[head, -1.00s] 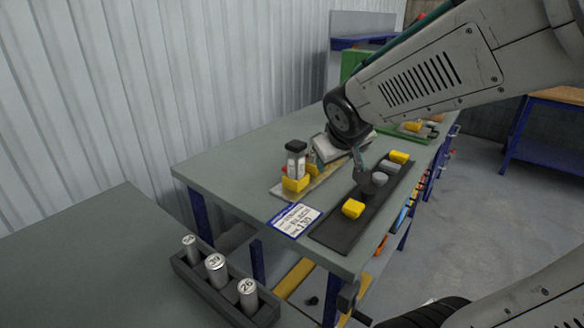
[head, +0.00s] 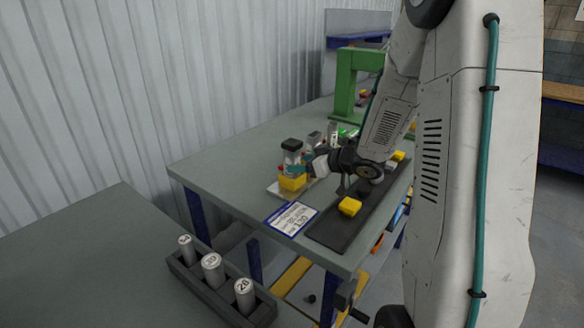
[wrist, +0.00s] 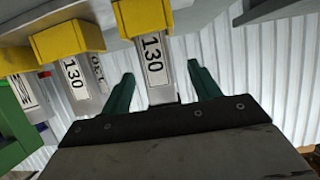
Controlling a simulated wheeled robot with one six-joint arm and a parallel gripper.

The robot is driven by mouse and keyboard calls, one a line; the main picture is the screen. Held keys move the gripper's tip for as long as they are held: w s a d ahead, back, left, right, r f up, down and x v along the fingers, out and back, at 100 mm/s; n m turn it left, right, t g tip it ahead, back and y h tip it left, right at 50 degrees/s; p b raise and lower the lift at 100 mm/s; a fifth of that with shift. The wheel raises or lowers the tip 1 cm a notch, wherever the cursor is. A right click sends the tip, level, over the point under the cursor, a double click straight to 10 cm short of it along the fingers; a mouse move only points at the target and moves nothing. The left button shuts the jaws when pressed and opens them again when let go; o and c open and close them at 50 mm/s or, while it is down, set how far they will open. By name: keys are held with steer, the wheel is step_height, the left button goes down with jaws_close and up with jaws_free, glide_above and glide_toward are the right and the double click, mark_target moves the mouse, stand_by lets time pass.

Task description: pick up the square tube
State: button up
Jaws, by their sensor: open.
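A flat-faced grey tube marked 130 (wrist: 153,58), which looks like the square tube, stands in a yellow holder (wrist: 144,17). The wrist view shows it upside down, between the two green fingers of my gripper (wrist: 160,70). The fingers are open, with a gap on each side of the tube. In the head view, a dark-topped tube (head: 291,158) stands in the front yellow holder (head: 292,183), with my gripper (head: 303,169) close at its right. My wrist hides part of that area.
Another flat-faced tube (wrist: 82,78) stands in the neighbouring yellow holder (wrist: 66,40). A dark strip (head: 336,231) with a yellow block (head: 350,206) lies at the table's right edge. A label card (head: 291,218) lies in front. A green frame (head: 345,80) stands behind.

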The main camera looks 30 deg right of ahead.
mark_target(298, 162)
steer(key=x, duration=0.5)
steer(key=shift+d, duration=0.15)
steer(key=shift+r, duration=0.1)
steer(key=c, duration=1.1)
steer(key=shift+c, duration=0.2)
